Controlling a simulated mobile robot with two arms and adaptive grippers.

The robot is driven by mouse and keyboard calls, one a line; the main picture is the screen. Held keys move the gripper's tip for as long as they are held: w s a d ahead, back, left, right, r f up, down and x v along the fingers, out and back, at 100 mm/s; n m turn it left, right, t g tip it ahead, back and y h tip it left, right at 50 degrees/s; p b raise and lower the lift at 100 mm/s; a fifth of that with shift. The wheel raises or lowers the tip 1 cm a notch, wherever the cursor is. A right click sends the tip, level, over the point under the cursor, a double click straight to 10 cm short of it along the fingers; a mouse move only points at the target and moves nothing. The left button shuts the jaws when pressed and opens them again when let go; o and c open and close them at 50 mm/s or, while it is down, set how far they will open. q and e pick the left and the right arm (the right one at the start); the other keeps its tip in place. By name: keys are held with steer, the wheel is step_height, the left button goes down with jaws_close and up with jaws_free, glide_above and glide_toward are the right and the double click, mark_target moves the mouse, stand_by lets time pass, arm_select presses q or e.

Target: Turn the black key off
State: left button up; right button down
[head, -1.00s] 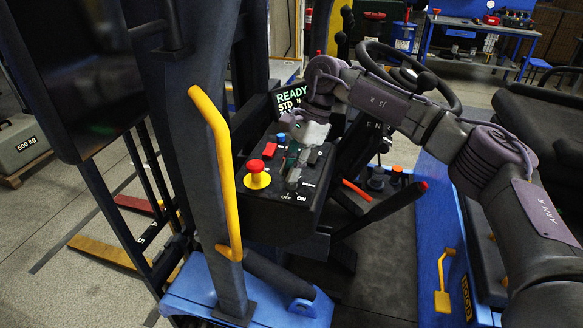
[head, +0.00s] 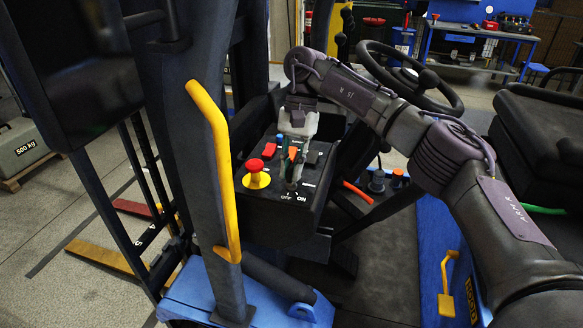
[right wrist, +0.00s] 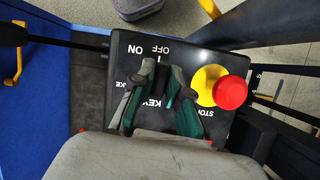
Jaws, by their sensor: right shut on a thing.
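The black key (right wrist: 158,82) shows in the right wrist view as a dark upright shape between the fingers, on a black control panel (head: 262,208). Its grip is partly hidden by the fingers. The OFF and ON labels lie just past the fingertips in that view. In the head view my right gripper (head: 294,172) points down onto the panel just above these labels. Which label the key points at I cannot tell. My left gripper is not in view.
A red stop button on a yellow base (head: 256,176) sits close left of the gripper. A blue button (head: 279,138) and a red switch (head: 270,150) are behind it. A yellow handrail (head: 222,170) stands at left; a steering wheel (head: 440,95) is behind my arm.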

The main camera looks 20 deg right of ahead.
steer(key=shift+n+h, duration=0.3)
steer(key=shift+n, duration=0.4)
steer(key=c, duration=1.1)
jaws_free()
steer(key=shift+c, duration=0.2)
steer(key=v, duration=0.7)
steer(key=shift+r, duration=0.25)
steer(key=shift+w, duration=0.15)
